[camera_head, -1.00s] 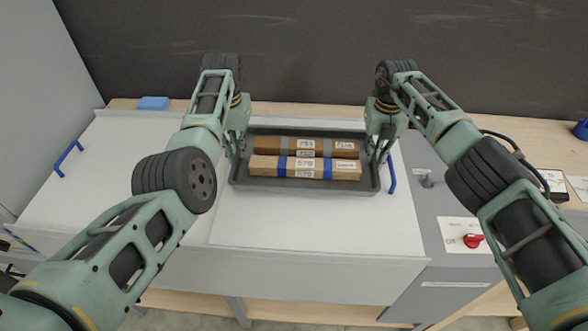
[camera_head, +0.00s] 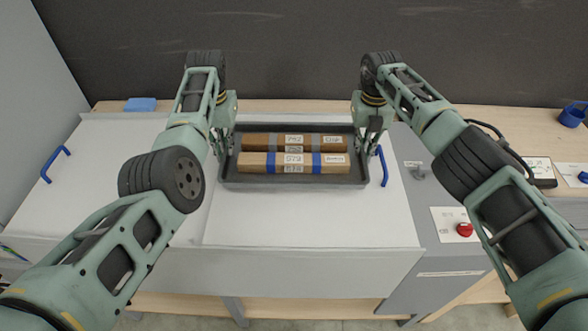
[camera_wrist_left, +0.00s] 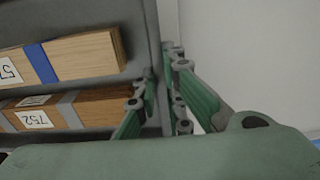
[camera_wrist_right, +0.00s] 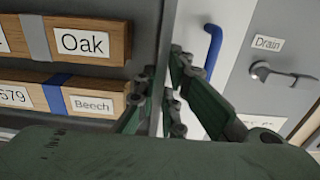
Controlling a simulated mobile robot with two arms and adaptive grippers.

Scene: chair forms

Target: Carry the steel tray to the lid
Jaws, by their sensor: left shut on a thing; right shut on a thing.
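The steel tray (camera_head: 290,181), dark grey and shallow, hangs level between my two grippers over the white lid (camera_head: 310,222). I cannot tell how much gap is under it. My left gripper (camera_head: 223,150) is shut on its left wall, seen close in the left wrist view (camera_wrist_left: 153,60). My right gripper (camera_head: 369,148) is shut on its right wall, seen in the right wrist view (camera_wrist_right: 168,50). In the tray lie a grey-taped oak block (camera_head: 265,140) at the back and a blue-taped beech block (camera_head: 262,163) in front.
A blue handle (camera_head: 382,166) stands just right of the tray; another blue handle (camera_head: 55,163) is at far left. A grey panel with a red knob (camera_head: 464,230) and a drain valve (camera_head: 416,172) is at right. A blue block (camera_head: 141,104) lies at the back.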

